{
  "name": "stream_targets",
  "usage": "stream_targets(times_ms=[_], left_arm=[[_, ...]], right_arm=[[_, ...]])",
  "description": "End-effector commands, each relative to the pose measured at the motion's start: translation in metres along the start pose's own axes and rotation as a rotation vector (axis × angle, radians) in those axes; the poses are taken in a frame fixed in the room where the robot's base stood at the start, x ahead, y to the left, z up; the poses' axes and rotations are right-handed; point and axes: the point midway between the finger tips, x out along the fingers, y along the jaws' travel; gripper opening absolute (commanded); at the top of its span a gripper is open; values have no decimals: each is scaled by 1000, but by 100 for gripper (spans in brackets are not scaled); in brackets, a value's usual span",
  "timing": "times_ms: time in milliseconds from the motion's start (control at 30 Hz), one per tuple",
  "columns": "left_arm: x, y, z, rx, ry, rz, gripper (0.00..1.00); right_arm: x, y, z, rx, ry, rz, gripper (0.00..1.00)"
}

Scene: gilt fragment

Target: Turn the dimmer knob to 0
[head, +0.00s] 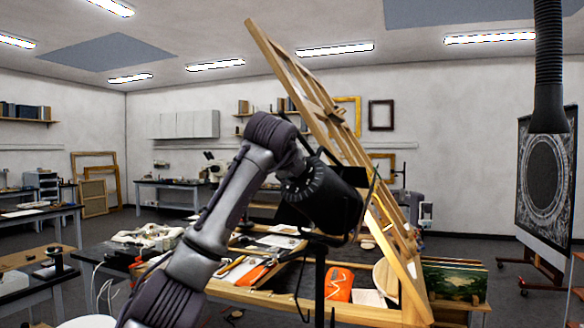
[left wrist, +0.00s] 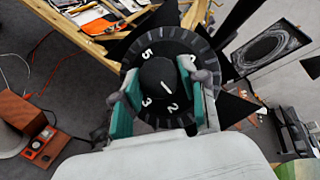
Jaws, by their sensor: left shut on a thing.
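The dimmer knob (left wrist: 157,76) is a round black knob with a short white line, on a black dial (left wrist: 178,46) with white numerals. The 5, 3 and 2 are readable; another numeral at the right is partly covered by a finger. My left gripper (left wrist: 162,92) is shut on the knob, a teal pad at each side. In the head view the dial sits at the back of a black lamp (head: 335,205), where my left arm reaches; the fingers are hardly visible there. My right gripper is out of view.
The lamp stands on a black pole (head: 320,280). A large wooden easel frame (head: 335,125) leans close behind it. A workbench (head: 350,312) with tools and an orange item (head: 339,284) lies below. A dark panel on a stand (head: 545,180) is at the right.

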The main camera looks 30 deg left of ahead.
Motion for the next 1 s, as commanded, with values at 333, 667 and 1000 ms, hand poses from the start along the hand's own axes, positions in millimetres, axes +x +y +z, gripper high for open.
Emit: stream_targets(times_ms=[333, 667, 1000], left_arm=[[-1, -6, 3, -276, 24, 181, 8], [-1, -8, 5, -539, 47, 350, 8], [0, -9, 6, -805, 69, 522, 8]], right_arm=[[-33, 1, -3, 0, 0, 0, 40], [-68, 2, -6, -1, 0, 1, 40], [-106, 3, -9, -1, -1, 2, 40]])
